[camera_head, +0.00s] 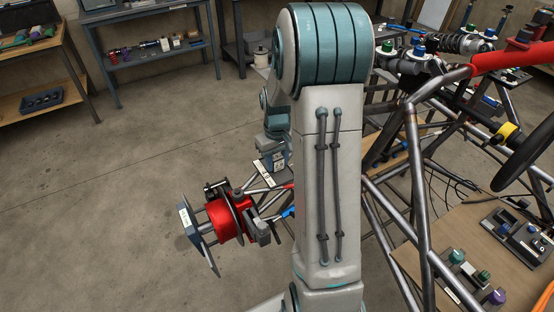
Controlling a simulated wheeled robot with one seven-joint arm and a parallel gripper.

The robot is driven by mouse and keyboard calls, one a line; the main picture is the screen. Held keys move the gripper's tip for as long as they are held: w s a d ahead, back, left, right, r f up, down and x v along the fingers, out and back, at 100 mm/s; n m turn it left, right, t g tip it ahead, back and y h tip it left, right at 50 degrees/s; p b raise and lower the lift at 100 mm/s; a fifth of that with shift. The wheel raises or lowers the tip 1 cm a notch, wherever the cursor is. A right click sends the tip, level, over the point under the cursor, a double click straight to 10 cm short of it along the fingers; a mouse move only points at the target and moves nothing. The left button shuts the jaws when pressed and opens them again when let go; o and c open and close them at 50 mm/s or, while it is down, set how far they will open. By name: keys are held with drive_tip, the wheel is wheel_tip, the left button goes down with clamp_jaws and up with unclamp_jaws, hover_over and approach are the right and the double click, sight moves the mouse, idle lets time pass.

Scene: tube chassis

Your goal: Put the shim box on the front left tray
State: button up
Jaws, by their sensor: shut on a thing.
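My gripper (275,150) hangs at the end of my arm, just left of the arm's pale upright link, pointing down. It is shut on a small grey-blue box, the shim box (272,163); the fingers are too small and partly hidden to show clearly. Right below it is a dark flat piece with a white label strip (263,173), which looks like the front left tray. I cannot tell whether the box touches it. My arm hides what lies to the right of it.
A red brake and hub assembly (230,217) with a labelled grey-blue plate (188,222) sticks out at lower left. The tube chassis (413,170) fills the right side. A parts board (470,275) is at lower right. Benches stand at the back; the left floor is clear.

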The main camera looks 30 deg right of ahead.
sight(277, 157)
drive_tip(key=o, duration=1)
drive_tip(key=shift+f, duration=0.1)
wheel_tip(277, 157, up, 12)
drive_tip(key=s+a+r+t, duration=0.1)
drive_tip(key=s+a, duration=0.6)
drive_tip(key=s, duration=0.2)
drive_tip(key=s+a+r+t, duration=0.1)
drive_tip(key=s+a+t, duration=0.1)
drive_tip(key=s+a, duration=0.5)
drive_tip(key=s, duration=0.3)
drive_tip(key=shift+s+r, duration=0.15)
drive_tip(key=shift+r, duration=0.1)
